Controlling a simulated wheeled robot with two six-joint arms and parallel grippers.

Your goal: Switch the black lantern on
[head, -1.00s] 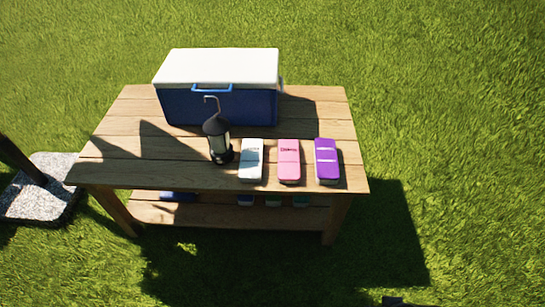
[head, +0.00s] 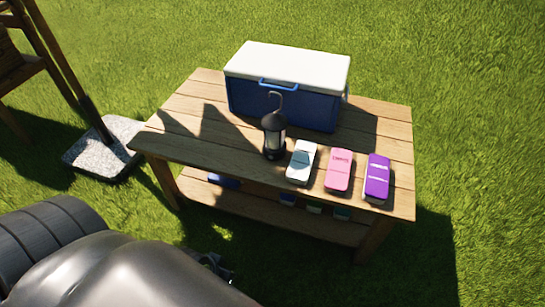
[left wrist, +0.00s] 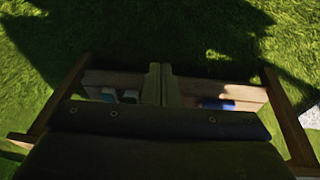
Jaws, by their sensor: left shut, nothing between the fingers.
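The black lantern (head: 274,137) stands upright on the wooden table (head: 180,145), in front of the cooler. In the left wrist view my left gripper (left wrist: 160,70) is shut and empty. The lantern is not seen there. My right gripper is out of view.
A blue cooler (head: 280,104) with a white lid stands behind the lantern. White (head: 301,162), pink (head: 338,170) and purple (head: 376,177) cases lie to its right. Small items sit on the lower shelf (head: 270,212). A stone slab (head: 105,147) with a post is at left.

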